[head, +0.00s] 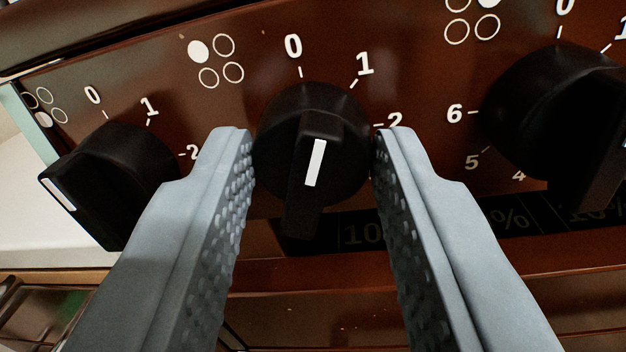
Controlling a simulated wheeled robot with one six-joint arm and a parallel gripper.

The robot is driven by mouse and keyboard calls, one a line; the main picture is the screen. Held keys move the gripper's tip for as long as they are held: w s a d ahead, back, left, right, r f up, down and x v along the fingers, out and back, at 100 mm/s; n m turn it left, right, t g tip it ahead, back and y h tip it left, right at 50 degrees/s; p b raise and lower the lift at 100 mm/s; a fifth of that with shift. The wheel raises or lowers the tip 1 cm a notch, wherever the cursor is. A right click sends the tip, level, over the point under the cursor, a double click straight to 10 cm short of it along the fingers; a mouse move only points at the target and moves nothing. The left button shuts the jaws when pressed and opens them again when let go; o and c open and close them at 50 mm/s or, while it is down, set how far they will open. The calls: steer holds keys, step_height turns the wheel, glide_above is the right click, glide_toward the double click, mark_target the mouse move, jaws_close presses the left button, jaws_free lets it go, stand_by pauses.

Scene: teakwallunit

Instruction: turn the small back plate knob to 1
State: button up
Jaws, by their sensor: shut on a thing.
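The black knob in the middle (272,147) sits on the brown panel under a four-circle symbol (216,61) whose upper-left circle is filled white. I take it for the small back plate knob, though the circles look alike in size. Its raised grip bar carries a white line (315,163) that stands nearly upright and leans slightly right. The line's upper end points between the 0 (293,46) and the 1 (364,63). My gripper (314,140) is shut on this knob, with one grey finger on each side. The knob's lower scale is hidden.
Another black knob (125,165) stands close on the left, its white line to the lower left. A larger-looking black knob (530,110) stands on the right. A dark strip with percent figures (505,221) lies below the knobs.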

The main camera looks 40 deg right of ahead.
steer(key=shift+m, duration=2.2)
steer(key=o, duration=1)
steer(key=v, duration=1.7)
steer(key=shift+a+f, duration=0.15)
steer(key=shift+a, duration=0.15)
